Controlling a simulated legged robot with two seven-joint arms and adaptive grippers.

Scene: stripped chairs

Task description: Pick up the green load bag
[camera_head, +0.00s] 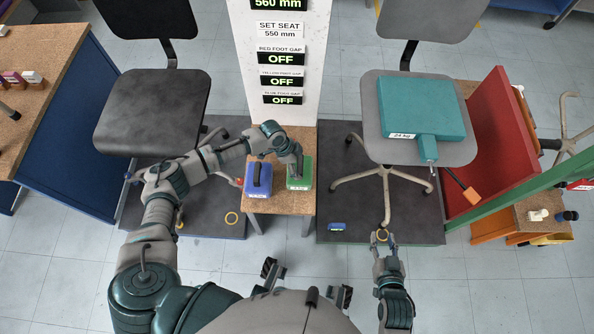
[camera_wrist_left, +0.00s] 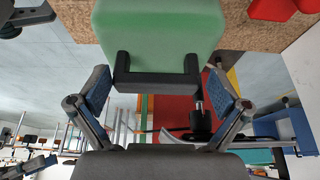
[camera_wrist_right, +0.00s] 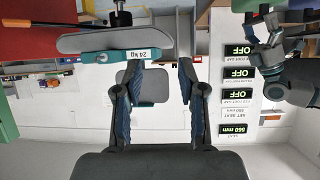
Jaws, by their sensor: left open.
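The green load bag (camera_head: 300,174) with a dark handle stands on a small wooden stand, right of a blue bag (camera_head: 258,178). In the left wrist view the green bag (camera_wrist_left: 160,28) fills the top, with its dark handle (camera_wrist_left: 155,78) facing my left gripper (camera_wrist_left: 158,88). The two fingers are open on either side of the handle, and contact cannot be told. In the head view my left gripper (camera_head: 297,164) is over the bag and covers its handle. My right gripper (camera_wrist_right: 155,72) is open and empty; it is low at the right in the head view (camera_head: 382,242).
The wooden stand (camera_head: 280,206) sits between two dark mats with chairs (camera_head: 152,105) and (camera_head: 385,110). A teal 24 kg block (camera_head: 422,107) lies on the right chair seat. A white panel (camera_head: 282,25) rises behind the stand. A red panel (camera_head: 503,140) is at right.

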